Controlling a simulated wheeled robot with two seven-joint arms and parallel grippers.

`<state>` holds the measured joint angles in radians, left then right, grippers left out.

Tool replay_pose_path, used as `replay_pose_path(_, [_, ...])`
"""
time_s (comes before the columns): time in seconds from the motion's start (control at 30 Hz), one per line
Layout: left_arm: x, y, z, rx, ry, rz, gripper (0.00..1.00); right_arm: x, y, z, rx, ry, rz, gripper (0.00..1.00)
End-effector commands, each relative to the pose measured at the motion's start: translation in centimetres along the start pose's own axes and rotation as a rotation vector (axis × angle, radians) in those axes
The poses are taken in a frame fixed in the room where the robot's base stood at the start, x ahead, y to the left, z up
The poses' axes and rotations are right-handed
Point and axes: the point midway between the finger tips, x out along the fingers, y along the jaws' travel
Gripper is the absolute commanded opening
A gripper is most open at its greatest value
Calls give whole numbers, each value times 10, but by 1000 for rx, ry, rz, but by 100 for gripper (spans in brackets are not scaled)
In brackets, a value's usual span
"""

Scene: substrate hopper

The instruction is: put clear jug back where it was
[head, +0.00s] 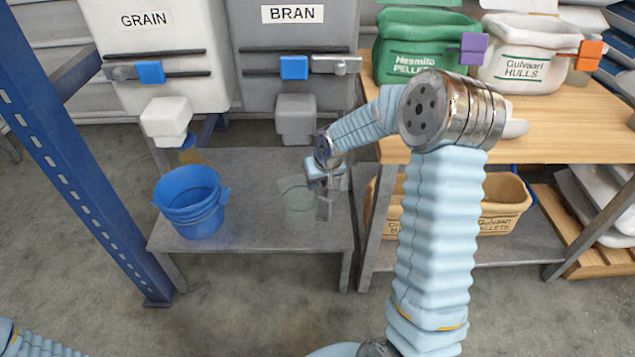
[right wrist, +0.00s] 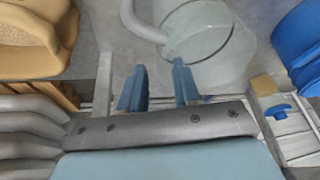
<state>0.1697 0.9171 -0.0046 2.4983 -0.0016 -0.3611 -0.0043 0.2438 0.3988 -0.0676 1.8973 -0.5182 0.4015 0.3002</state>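The clear jug (head: 299,199) stands on the low grey metal bench (head: 255,228), under the bran hopper, and is faint against the bench. In the right wrist view the jug (right wrist: 215,45) and its curved handle (right wrist: 146,22) lie just beyond my fingertips. My right gripper (head: 325,195) is at the right side of the jug, by the handle. In the right wrist view its two blue fingers (right wrist: 158,82) are apart, with nothing seen between them. Whether a finger touches the handle is hard to tell. My left gripper is out of view.
A blue bucket (head: 190,203) stands left of the jug. The grey bran hopper's spout (head: 296,118) is above the bench's back, with the white grain hopper (head: 155,50) to its left. A wooden table (head: 565,125) with sacks is on the right; a blue post (head: 75,150) is on the left.

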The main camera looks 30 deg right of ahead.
Motion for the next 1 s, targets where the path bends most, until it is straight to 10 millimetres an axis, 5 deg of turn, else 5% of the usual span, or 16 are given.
replay_pose_path(0.43, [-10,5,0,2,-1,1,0,-95,0,-1,-1,3,0,32])
replay_pose_path(1.0, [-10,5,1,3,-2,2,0,-108,0,0,-1,-1,-1,32])
